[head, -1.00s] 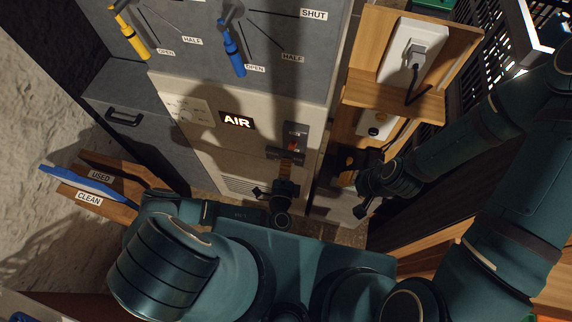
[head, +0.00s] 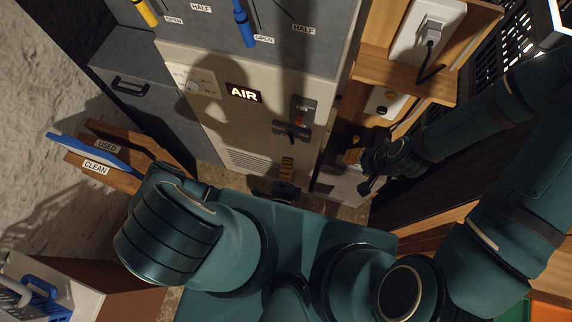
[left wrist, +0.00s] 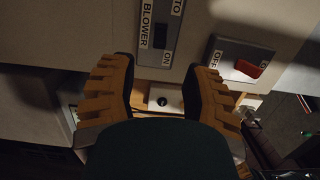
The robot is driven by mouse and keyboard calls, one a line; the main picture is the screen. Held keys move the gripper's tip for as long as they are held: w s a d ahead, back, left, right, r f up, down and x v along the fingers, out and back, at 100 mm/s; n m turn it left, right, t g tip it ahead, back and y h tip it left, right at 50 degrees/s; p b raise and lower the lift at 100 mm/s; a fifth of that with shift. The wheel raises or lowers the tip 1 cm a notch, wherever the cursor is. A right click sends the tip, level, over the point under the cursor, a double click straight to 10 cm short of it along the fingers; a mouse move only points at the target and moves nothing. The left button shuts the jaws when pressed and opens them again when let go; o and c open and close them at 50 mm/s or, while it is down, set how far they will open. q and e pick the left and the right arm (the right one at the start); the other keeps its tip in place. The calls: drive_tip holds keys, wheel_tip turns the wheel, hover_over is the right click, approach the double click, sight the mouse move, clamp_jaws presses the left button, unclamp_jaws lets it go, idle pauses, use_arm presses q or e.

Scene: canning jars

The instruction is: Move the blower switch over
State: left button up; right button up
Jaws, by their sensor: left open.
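The blower switch (left wrist: 159,36) is a dark slider on a grey plate labelled BLOWER, with ON and a partly cut-off TO beside it, in the left wrist view. In the head view its plate (head: 290,131) is on the pale cabinet front, below a red rocker. My left gripper (left wrist: 158,75) is open and empty; the plate shows just beyond the gap between its ribbed orange fingers. In the head view my left gripper (head: 287,165) is below the plate, apart from it. My right gripper (head: 354,153) is beside the wooden shelf at right; its opening is unclear.
A red rocker switch (left wrist: 248,69) marked OFF adjoins the blower plate. Blue (head: 243,25) and yellow (head: 145,12) levers are above. Wooden USED and CLEAN boards (head: 100,158) are at left.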

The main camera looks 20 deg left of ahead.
use_arm(q)
drive_tip(key=shift+s+d, duration=0.1)
drive_tip(key=shift+s, duration=1.35)
